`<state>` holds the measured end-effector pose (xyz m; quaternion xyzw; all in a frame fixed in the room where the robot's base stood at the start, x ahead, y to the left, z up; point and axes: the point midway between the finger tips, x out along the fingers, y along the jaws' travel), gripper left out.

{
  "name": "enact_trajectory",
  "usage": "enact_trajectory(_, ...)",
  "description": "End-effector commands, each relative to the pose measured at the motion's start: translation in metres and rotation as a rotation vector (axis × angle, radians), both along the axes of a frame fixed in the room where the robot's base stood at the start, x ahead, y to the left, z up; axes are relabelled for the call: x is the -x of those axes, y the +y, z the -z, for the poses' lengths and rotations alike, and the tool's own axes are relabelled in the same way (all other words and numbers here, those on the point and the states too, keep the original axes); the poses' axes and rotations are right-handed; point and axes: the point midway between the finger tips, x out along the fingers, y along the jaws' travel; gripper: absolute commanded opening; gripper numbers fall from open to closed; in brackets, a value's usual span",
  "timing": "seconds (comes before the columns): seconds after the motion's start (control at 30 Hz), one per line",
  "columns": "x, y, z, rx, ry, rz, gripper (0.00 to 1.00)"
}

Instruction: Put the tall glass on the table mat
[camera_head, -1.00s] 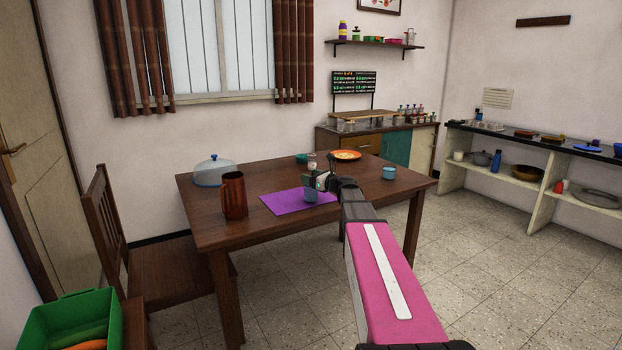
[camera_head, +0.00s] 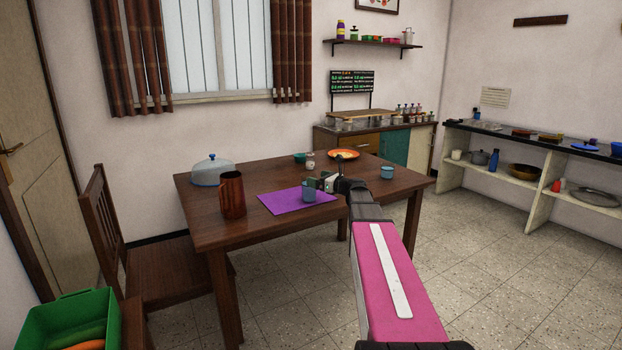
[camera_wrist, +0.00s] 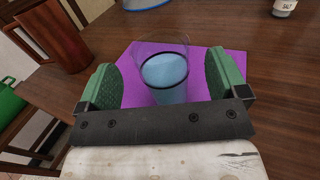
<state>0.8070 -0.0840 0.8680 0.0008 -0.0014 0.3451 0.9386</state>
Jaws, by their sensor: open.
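The tall glass (camera_wrist: 165,82) stands upright on the purple table mat (camera_wrist: 235,64) in the wrist view. It looks clear at the top and blue lower down, with a dark ring between. In the head view the glass (camera_head: 309,194) shows as a small blue-grey shape on the mat (camera_head: 277,203), near its right part. My gripper (camera_wrist: 162,76) is open, with one green finger pad on each side of the glass and a visible gap on both sides. In the head view my gripper (camera_head: 318,184) is just right of the glass. The glass's base is partly hidden by my gripper.
A brown jug (camera_head: 232,195) and a domed dish (camera_head: 212,171) stand left of the mat. A salt shaker (camera_head: 310,161), an orange plate (camera_head: 343,155) and a blue cup (camera_head: 387,172) stand behind and right.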

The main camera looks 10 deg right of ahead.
Motion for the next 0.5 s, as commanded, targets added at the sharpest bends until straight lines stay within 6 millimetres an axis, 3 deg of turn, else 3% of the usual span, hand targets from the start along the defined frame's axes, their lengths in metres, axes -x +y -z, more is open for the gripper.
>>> enact_trajectory(0.03,0.012,-0.007,0.000,0.000,0.000,0.001,0.92)
enact_trajectory(0.2,0.035,-0.027,0.000,0.000,0.000,0.000,0.92)
enact_trajectory(0.5,0.054,-0.045,0.000,0.000,0.000,-0.001,0.92)
